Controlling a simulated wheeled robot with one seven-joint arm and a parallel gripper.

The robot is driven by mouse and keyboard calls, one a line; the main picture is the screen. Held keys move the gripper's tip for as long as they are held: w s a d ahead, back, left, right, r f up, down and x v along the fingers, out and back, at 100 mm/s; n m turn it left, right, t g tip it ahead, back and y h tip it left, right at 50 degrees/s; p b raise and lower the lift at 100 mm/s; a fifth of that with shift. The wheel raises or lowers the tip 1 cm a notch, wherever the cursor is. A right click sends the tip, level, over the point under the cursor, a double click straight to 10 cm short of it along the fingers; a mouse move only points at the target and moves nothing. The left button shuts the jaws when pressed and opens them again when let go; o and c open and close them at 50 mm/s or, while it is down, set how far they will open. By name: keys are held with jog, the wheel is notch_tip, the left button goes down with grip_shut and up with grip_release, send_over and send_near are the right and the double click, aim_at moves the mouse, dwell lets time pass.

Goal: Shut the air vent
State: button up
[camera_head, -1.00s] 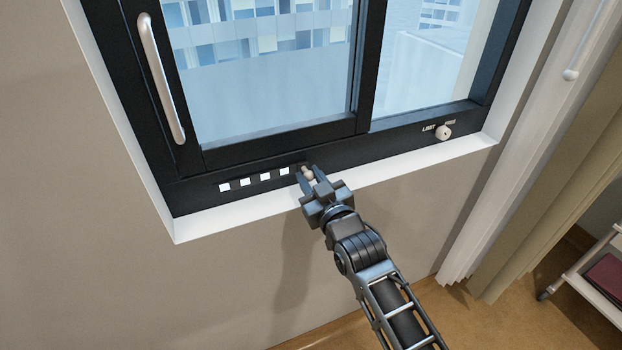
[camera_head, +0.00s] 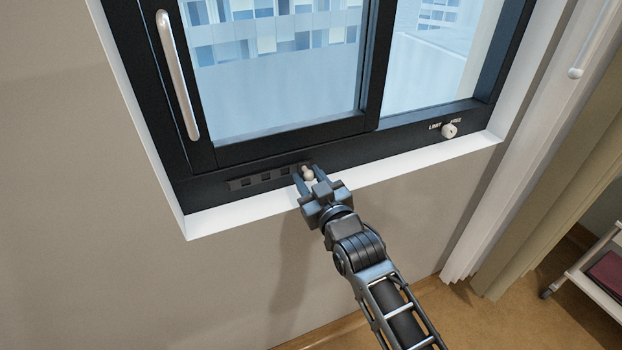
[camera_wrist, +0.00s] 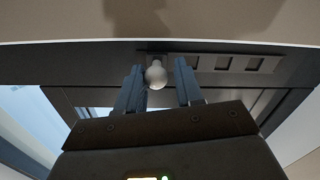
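The air vent (camera_head: 256,180) is a dark slotted strip in the bottom rail of the black window frame. Its slots look dark in the head view, with no bright openings. The vent also shows in the wrist view (camera_wrist: 238,64), upside down, with dark slots. Its small pale knob (camera_head: 308,174) is at the strip's right end and also shows in the wrist view (camera_wrist: 155,74). My gripper (camera_head: 306,172) is around the knob, one finger on each side. In the wrist view (camera_wrist: 160,84) the fingers are apart, with a clear gap between the knob and the right finger.
A round knob (camera_head: 449,130) with lettering sits further right on the frame. A vertical handle (camera_head: 178,75) is at the left. A white sill (camera_head: 400,168) runs below. Curtains (camera_head: 540,170) and a trolley (camera_head: 600,268) stand at the right.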

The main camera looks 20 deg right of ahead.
jog(key=shift+o, duration=1.3)
jog(key=s, duration=0.7)
jog(key=shift+s+b, duration=0.4)
jog(key=s+f, duration=0.4)
jog(key=s, duration=0.8)
jog(key=s+r+m+g, duration=0.1)
jog(key=s+r, duration=0.3)
jog(key=s, duration=1.1)
jog(key=s+r+m+g, duration=0.1)
jog(key=s+r+g, duration=0.1)
jog(key=s, duration=1.3)
jog(key=shift+r, duration=0.9)
jog(key=shift+d, duration=0.1)
jog(key=shift+c, duration=0.5)
